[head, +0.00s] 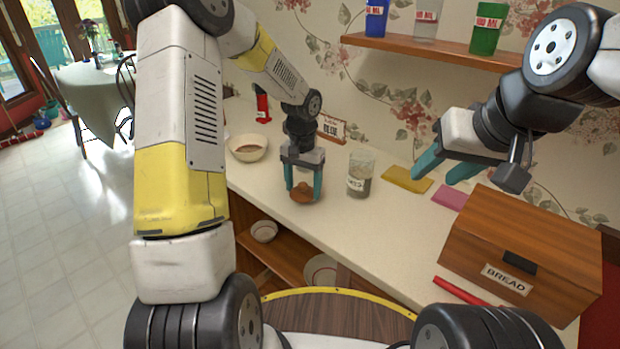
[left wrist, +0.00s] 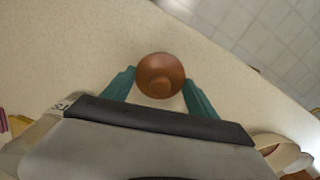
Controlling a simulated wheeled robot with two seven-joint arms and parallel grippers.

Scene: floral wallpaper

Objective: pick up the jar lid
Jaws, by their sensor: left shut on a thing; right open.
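The jar lid (head: 303,194) is a round brown wooden disc with a knob, low over the cream counter (head: 345,232). My left gripper (head: 304,190) points down with its teal fingers on either side of the lid, shut on it. In the left wrist view the lid (left wrist: 160,76) sits between the two fingertips (left wrist: 160,85). I cannot tell whether the lid touches the counter. A glass jar (head: 360,174) with brown contents and a white label stands just right of my left gripper. My right gripper (head: 444,170) is open and empty, above the counter's right part.
A bowl (head: 248,148) stands left of my left gripper. A yellow cloth (head: 408,179) and a pink one (head: 451,196) lie near the wall. A wooden bread box (head: 522,252) and a red stick (head: 461,291) are at right. A shelf (head: 430,48) holds several cups. The counter front is clear.

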